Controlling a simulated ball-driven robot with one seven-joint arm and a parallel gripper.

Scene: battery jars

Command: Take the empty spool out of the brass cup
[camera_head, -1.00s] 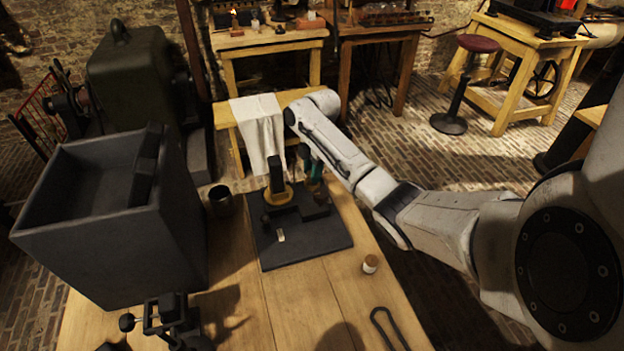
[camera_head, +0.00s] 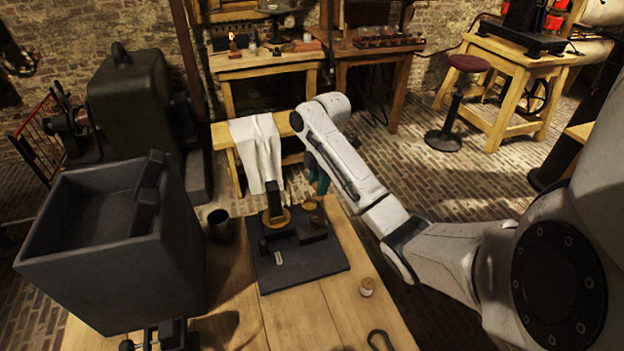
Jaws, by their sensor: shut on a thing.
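My gripper (camera_head: 316,185), teal and small in the picture, hangs at the far end of my arm, above the back right of a dark stand with a flat base plate (camera_head: 305,270) on the wooden table. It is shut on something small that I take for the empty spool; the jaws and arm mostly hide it. A small brass-coloured round thing (camera_head: 309,206), which looks like the brass cup, shows just below the jaws on the stand. I cannot tell whether the spool is clear of its rim.
A dark metal cup (camera_head: 220,226) stands left of the plate. A large grey open box (camera_head: 110,240) fills the left. A white cloth (camera_head: 258,150) hangs behind.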

